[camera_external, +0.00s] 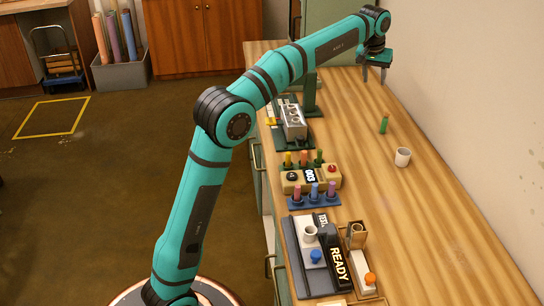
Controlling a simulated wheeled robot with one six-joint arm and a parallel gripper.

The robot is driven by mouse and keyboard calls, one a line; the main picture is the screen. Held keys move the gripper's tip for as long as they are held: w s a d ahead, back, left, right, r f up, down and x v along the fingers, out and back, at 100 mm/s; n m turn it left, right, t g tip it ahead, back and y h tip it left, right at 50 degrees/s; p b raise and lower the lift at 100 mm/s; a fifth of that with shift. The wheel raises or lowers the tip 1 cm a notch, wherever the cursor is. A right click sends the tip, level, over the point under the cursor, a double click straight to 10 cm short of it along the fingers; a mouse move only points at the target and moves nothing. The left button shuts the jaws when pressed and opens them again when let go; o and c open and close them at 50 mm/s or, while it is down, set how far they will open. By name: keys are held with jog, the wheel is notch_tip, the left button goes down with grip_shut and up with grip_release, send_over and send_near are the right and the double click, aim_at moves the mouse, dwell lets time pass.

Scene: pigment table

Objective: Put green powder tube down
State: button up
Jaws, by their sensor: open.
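The green powder tube (384,125) stands upright on the wooden tabletop, to the right of the racks and a little behind the white cup. My gripper (374,78) is open and empty, pointing down above the far part of the table. It is apart from the tube, beyond it and slightly to the left in the picture. Another green tube (319,157) stands in a green rack with yellow and orange ones.
A white cup (403,157) stands near the tube. The left table edge holds a rack of pink, purple and blue tubes (314,196), a beige box (311,180) with buttons, a grey device (293,121) and a READY station (338,264). The right side of the tabletop is clear.

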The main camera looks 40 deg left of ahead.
jog(key=s+a+r+t, duration=0.45)
jog(key=s+a, duration=0.25)
jog(key=s, duration=0.5)
jog(key=s+a+r+t, duration=0.3)
jog(key=s+a+r, duration=0.25)
jog(key=s, duration=0.65)
jog(key=s+a+f+t, duration=0.2)
jog(key=s, duration=0.6)
jog(key=s+a+f+m+t, duration=0.1)
jog(key=s+a+f+t, duration=0.1)
jog(key=s, duration=0.7)
jog(key=s+a+f+t, duration=0.3)
jog(key=s+f, duration=0.1)
jog(key=s, duration=0.5)
jog(key=shift+s+m+y, duration=0.2)
jog(key=shift+m+y, duration=0.1)
jog(key=shift+m, duration=0.1)
